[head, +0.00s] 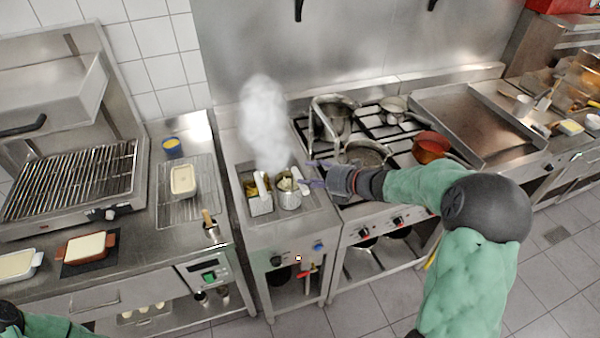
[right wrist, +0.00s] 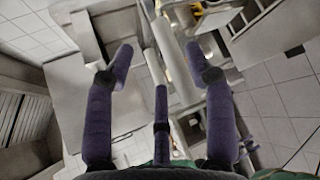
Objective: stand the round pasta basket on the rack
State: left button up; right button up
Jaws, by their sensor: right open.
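The round pasta basket (head: 290,199) is a metal cylinder with a pale handle. It sits in the steaming cooker (head: 241,212), right of a square basket (head: 260,206). The wire rack (head: 204,212) lies on the counter to the left and carries a cream-filled rectangular dish (head: 183,180). My right gripper (head: 309,174) is open, just right of the round basket's handle. In the right wrist view its purple fingers (right wrist: 158,60) are spread apart. Pale and grey bars show between them; I cannot tell whether one is the basket handle. My left gripper is out of view.
Steam (head: 264,125) rises behind the baskets. A stove with a large pot (head: 334,122), a pan (head: 364,154) and an orange pot (head: 430,148) stands right. A yellow-filled blue cup (head: 172,146) is behind the rack; a small wooden-handled container (head: 209,222) is at its front right.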

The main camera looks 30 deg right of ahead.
jog(key=v, duration=0.5)
jog(key=shift+s+d, duration=0.15)
jog(key=shift+s, duration=0.1)
dwell(1.0)
